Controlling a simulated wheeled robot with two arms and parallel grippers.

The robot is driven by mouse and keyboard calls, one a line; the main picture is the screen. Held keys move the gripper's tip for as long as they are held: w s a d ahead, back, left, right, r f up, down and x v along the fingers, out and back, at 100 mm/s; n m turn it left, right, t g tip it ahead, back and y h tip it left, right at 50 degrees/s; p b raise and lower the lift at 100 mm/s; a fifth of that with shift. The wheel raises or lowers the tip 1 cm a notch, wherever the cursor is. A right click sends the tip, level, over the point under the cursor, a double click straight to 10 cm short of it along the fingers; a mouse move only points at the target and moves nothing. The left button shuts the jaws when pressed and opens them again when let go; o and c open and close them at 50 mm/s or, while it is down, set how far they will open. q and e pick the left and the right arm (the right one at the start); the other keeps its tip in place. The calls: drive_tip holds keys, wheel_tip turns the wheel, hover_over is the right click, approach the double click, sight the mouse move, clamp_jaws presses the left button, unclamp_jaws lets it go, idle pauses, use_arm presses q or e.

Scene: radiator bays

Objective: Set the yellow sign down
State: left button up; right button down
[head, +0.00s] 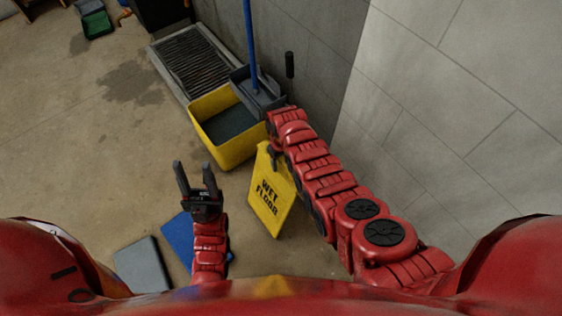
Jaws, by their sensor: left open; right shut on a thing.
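The yellow sign (268,196) reads "WET FLOOR" and hangs below my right arm, in the middle of the head view. It looks upright and slightly tilted. My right gripper (273,150) is shut on the sign at its top edge; the arm partly hides the fingers. I cannot tell whether the sign's lower edge touches the floor. My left gripper (193,180) is open and empty, to the left of the sign, with its fingers pointing up in the picture.
A yellow mop bucket (236,158) with a grey wringer (257,94) and blue handle (251,45) stands just beyond the sign. A floor grate (196,64) lies behind it. A tiled wall (450,110) bounds the right. Blue (180,238) and grey (142,266) flat pieces lie at lower left.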

drive_tip(key=shift+c, duration=1.1)
unclamp_jaws()
drive_tip(key=shift+f, duration=0.1)
